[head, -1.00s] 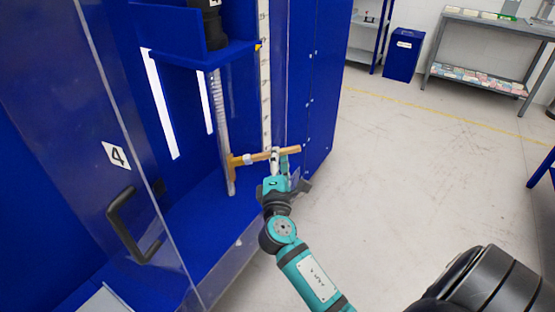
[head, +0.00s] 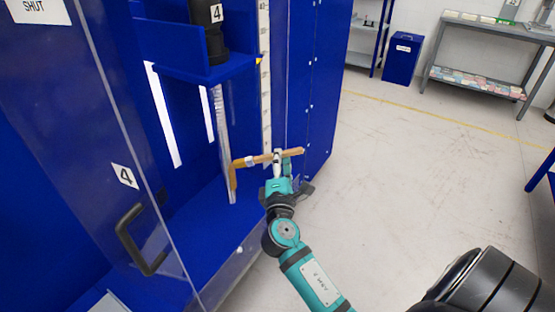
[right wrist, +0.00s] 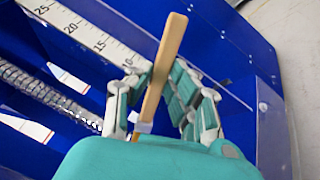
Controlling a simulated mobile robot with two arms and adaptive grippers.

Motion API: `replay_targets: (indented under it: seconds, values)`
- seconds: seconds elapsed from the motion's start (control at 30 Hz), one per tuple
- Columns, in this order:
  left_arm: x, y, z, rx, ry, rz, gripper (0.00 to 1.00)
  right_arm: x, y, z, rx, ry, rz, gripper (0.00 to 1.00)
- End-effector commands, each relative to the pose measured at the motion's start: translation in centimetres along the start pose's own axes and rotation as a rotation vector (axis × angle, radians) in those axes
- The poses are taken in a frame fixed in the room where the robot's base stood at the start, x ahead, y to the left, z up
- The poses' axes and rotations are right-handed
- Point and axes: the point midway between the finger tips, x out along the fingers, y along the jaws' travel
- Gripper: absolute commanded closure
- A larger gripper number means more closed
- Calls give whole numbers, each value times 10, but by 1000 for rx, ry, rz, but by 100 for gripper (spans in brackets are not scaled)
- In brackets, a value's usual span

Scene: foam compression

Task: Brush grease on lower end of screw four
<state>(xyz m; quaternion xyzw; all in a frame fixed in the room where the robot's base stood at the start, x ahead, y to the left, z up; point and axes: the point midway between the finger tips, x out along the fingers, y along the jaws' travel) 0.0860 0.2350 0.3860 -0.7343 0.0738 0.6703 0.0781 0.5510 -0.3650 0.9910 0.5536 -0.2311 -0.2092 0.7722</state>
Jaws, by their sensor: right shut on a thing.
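Screw four (head: 222,125) is a silvery threaded rod standing upright in the blue cabinet, under a blue shelf. It also shows at the left of the right wrist view (right wrist: 45,92). My right gripper (head: 279,161) is shut on the wooden handle of a brush (head: 258,159), just in front of the cabinet opening. The brush head (head: 233,178) points left and hangs down at the screw's lower part, overlapping it; I cannot tell if it touches. In the right wrist view, the fingers (right wrist: 160,100) are on both sides of the brush handle (right wrist: 168,50). My left gripper is not in view.
A clear door (head: 125,176) marked 4, with a black handle (head: 133,240), stands at the left. A ruler strip (head: 265,90) runs up the back right. A black part (head: 208,30) marked 4 sits on the shelf (head: 215,70). Open floor lies to the right.

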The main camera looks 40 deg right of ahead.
Motion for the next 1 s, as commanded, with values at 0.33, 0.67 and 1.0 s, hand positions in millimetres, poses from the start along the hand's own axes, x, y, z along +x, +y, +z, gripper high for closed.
replay_targets:
  seconds: [0.33, 0.67, 1.0]
  values:
    - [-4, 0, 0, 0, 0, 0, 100, -19, -6, 30, -2, 0, -1, 100]
    - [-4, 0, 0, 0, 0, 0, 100, -28, -9, 45, -1, 0, 0, 100]
    - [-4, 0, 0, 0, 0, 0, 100, -30, -10, 48, -1, 0, -1, 100]
